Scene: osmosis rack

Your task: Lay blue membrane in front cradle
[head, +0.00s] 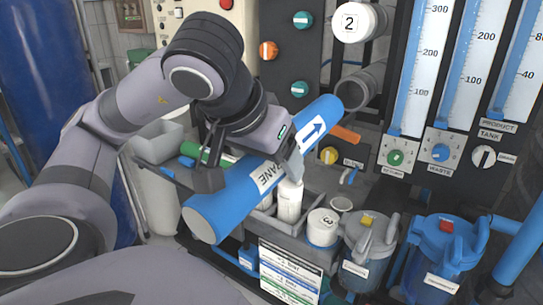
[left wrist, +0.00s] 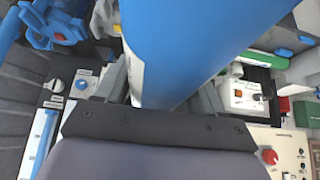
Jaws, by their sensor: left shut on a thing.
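The blue membrane (head: 238,190) is a thick blue cylinder with a white arrow label and a pale end face. My left gripper (head: 250,170) is shut around its middle. The membrane slants from lower left to upper right in the head view, held above the front of the rack. In the left wrist view the blue membrane (left wrist: 190,40) fills the top middle between the fingers. I cannot clearly make out the front cradle; the membrane and arm cover much of that area. My right gripper is not in view.
A grey trough (head: 160,140) and a green tube (head: 205,155) lie left of the membrane. An open grey tube end (head: 358,88) and a capped vessel marked 2 (head: 360,22) are behind.

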